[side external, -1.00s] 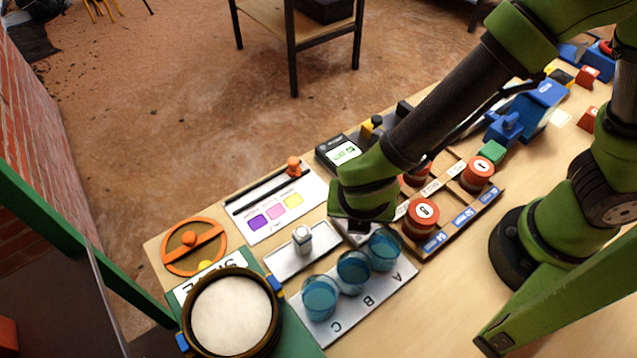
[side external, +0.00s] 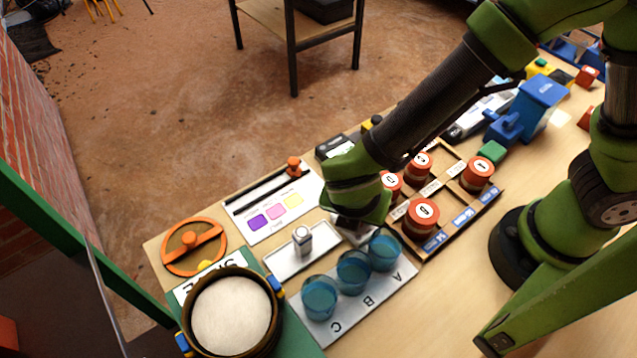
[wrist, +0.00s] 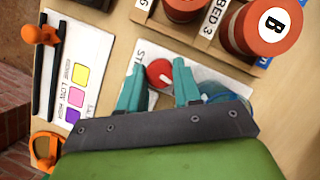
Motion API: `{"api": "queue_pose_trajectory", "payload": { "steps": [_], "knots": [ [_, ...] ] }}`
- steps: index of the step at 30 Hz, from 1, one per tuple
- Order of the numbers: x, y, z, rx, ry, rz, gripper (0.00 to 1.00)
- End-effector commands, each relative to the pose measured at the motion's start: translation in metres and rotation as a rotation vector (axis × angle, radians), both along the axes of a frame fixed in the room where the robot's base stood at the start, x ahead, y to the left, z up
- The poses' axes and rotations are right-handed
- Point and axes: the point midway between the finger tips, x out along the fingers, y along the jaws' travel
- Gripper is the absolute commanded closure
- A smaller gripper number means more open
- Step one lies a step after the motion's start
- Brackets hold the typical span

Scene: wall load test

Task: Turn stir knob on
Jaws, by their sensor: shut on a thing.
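The stir knob (wrist: 158,73) is a red round knob with a white mark, on a light panel (wrist: 207,72) partly lettered "ST" in the wrist view. My gripper (wrist: 159,70) has its two teal fingers on either side of the knob, shut on it. The rest of the lettering is covered by the fingers. In the side view my gripper (side external: 356,222) is low over the panel, behind the blue cups, and the knob is hidden by my wrist.
Several blue cups (side external: 353,272) stand close in front on a grey tray (side external: 372,315). Red round weights (side external: 423,217) sit in a wooden rack (side external: 440,165) to the right. A colour card (side external: 277,210) with a slider and a small post (side external: 302,238) lie left.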

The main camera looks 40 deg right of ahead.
Motion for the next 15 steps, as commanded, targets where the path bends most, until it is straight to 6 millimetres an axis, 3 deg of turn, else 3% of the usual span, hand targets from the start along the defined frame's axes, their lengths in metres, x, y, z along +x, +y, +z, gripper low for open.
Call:
{"api": "queue_pose_trajectory", "payload": {
  "steps": [15],
  "knots": [
    [0.0033, 0.0006, -0.0002, -0.001, 0.001, -0.495, 0.97]
  ]
}}
